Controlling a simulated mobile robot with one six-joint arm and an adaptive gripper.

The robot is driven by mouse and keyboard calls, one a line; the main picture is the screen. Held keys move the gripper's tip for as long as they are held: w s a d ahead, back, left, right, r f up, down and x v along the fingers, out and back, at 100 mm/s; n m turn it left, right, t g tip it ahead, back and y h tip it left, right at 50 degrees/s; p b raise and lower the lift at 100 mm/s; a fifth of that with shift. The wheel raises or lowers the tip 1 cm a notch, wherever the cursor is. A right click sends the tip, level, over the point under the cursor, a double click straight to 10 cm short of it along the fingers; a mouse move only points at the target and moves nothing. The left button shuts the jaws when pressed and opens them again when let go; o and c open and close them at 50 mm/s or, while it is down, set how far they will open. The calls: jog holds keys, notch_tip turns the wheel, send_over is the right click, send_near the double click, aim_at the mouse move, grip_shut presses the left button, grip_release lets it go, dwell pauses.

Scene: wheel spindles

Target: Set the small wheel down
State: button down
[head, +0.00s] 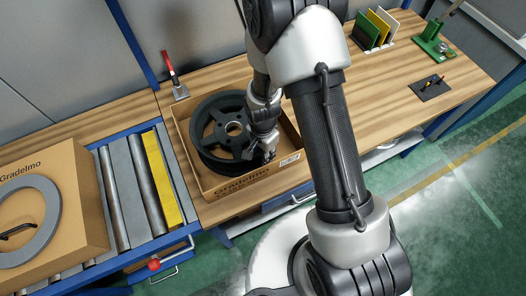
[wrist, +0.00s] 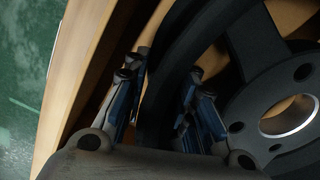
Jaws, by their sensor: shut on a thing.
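The small wheel (head: 207,142) is dark grey with wide spokes and a centre hole, and it lies inside an open cardboard box (head: 236,186) on the wooden bench. In the wrist view the wheel (wrist: 252,45) fills the right side, its bright hub hole facing me. My gripper (head: 268,153) is at the wheel's right edge in the head view, inside the box. In the wrist view my gripper (wrist: 163,85) has its two fingers on either side of the rim, shut on it. Whether the wheel rests fully on the box floor is hidden.
To the left, a roller conveyor (head: 122,190) carries another box (head: 75,190) with a grey ring (head: 47,222). A red-handled clamp (head: 175,80) stands behind the wheel's box. Coloured plates (head: 372,30) and a green fixture (head: 433,42) stand at the far right.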

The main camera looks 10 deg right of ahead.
jog(key=c, duration=1.3)
grip_release()
notch_tip(320, 180, up, 12)
jog(key=p, duration=0.3)
jog(key=shift+r, duration=0.2)
jog(key=s+d+r+n+t, duration=0.25)
jog(key=s+r+n, duration=0.2)
jog(key=r, duration=0.75)
jog(key=s+d+r+n+t, duration=0.1)
jog(key=s+d+r+n, duration=0.3)
jog(key=r, duration=0.7)
jog(key=s+r, duration=0.1)
jog(key=s, duration=0.1)
jog(key=s+r+n, duration=0.1)
jog(key=s, duration=0.2)
jog(key=s+r+n+t, duration=0.1)
jog(key=s+r, duration=0.1)
jog(key=shift+s+d, duration=0.1)
jog(key=shift+s, duration=0.25)
